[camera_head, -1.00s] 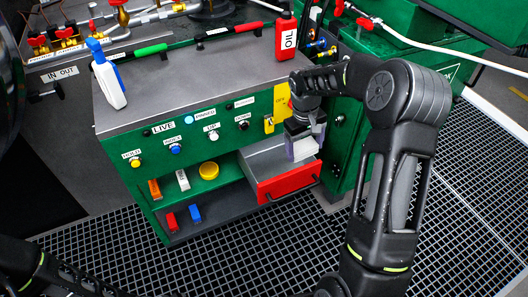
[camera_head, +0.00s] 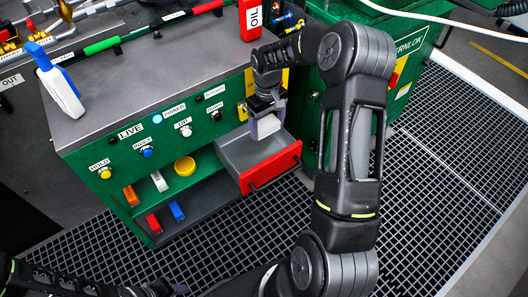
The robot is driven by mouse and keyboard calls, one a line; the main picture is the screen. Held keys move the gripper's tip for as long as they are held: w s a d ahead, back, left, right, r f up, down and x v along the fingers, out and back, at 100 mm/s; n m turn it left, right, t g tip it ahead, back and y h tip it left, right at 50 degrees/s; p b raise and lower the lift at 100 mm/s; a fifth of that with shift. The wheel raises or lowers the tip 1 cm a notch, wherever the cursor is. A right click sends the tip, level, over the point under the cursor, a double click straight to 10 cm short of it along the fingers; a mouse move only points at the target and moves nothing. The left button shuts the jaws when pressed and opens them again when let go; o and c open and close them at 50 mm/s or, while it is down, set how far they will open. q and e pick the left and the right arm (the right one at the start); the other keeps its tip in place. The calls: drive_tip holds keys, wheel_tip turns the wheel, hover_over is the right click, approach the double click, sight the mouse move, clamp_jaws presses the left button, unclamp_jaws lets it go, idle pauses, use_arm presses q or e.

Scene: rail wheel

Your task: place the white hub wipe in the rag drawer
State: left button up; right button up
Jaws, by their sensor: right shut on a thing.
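The white hub wipe (camera_head: 267,127) is a small pale block. My right gripper (camera_head: 262,118) is shut on it and points down over the open rag drawer (camera_head: 272,171), which has a red front with a dark handle and a grey inside. The wipe is at the drawer's back part; I cannot tell whether it touches the drawer floor. My left arm (camera_head: 60,280) shows at the bottom left, and its gripper's fingers cannot be made out clearly.
The green cabinet (camera_head: 95,152) has labelled buttons and a shelf with a yellow round tin (camera_head: 185,166) and several small coloured blocks. A spray bottle (camera_head: 58,84) and a red oil can (camera_head: 250,20) stand on its grey top. Grated floor lies in front.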

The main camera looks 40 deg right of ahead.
wheel_tip(320, 180, down, 9)
drive_tip(key=shift+f+b, duration=0.15)
drive_tip(key=shift+b, duration=0.35)
wheel_tip(320, 180, down, 5)
drive_tip(key=shift+r+b, duration=0.2)
drive_tip(key=shift+b, duration=0.2)
drive_tip(key=o, duration=1.5)
drive_tip(key=shift+o, duration=0.2)
wheel_tip(320, 180, up, 12)
drive_tip(key=shift+w+r+p, duration=0.1)
drive_tip(key=shift+w+p, duration=0.05)
drive_tip(key=shift+p, duration=0.75)
